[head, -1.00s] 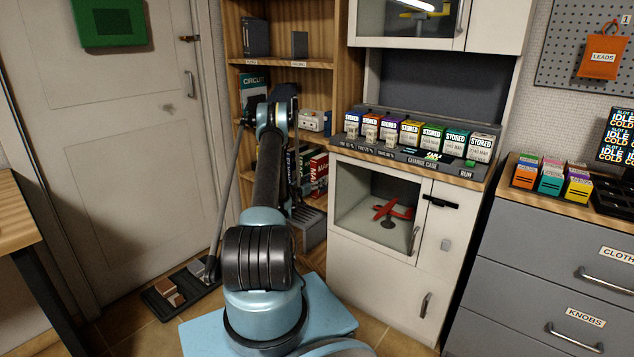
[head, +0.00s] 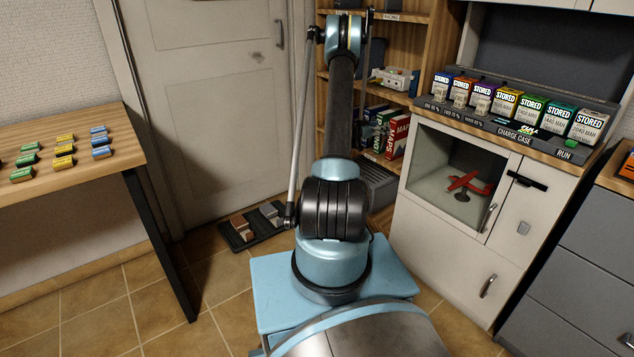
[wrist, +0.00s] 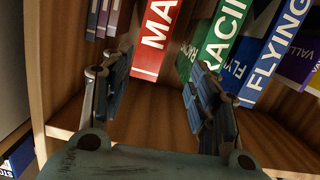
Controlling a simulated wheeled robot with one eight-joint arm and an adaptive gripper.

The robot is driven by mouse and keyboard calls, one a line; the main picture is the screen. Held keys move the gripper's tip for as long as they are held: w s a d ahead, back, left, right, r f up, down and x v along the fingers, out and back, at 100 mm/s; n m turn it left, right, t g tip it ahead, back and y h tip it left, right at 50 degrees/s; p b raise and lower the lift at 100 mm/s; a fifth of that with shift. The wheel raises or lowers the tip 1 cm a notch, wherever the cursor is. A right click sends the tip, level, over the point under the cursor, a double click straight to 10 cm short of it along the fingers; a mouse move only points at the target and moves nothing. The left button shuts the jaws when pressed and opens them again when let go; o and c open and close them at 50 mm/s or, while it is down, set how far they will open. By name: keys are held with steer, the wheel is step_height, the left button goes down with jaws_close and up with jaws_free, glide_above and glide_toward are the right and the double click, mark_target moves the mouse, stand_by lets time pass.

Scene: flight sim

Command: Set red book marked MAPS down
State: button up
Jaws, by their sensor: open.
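The red book marked MAPS (wrist: 156,37) stands upright on the wooden shelf in the wrist view, its spine facing me; the top is cut off. It also shows on the shelf in the head view (head: 396,138). My gripper (wrist: 160,72) is open and empty, its dark fingers spread on either side of the book's lower end. The book appears beyond the fingertips, and I see no contact.
In the wrist view, a green RACING book (wrist: 216,40) and a blue FLYING book (wrist: 275,55) stand right of MAPS. Thin purple-grey spines (wrist: 103,18) stand left. In the head view, the white cabinet (head: 455,245) is right of the shelf and a table (head: 75,150) is left.

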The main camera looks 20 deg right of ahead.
steer(key=s+a+r+n+y, duration=0.25)
steer(key=s+a+r, duration=0.35)
steer(key=a+r, duration=0.5)
steer(key=s+a+r+n+g+y, duration=0.15)
steer(key=s+a+r+y, duration=0.25)
steer(key=s+a+r, duration=0.5)
steer(key=s+a+f+n+y, duration=0.3)
steer(key=s+a, duration=0.6)
steer(key=s, duration=0.3)
steer(key=s+a+f+n+g+y, duration=0.1)
steer(key=s+a+f+n+y, duration=0.2)
steer(key=s+a, duration=0.5)
steer(key=s+a+f+n+g+y, duration=0.1)
steer(key=s+a+f+n+y, duration=0.2)
steer(key=s+a, duration=0.6)
steer(key=s+f, duration=0.1)
steer(key=s, duration=0.7)
steer(key=shift+a+n, duration=0.3)
steer(key=shift+a, duration=0.05)
steer(key=shift+w+f, duration=0.25)
steer(key=shift+w, duration=0.3)
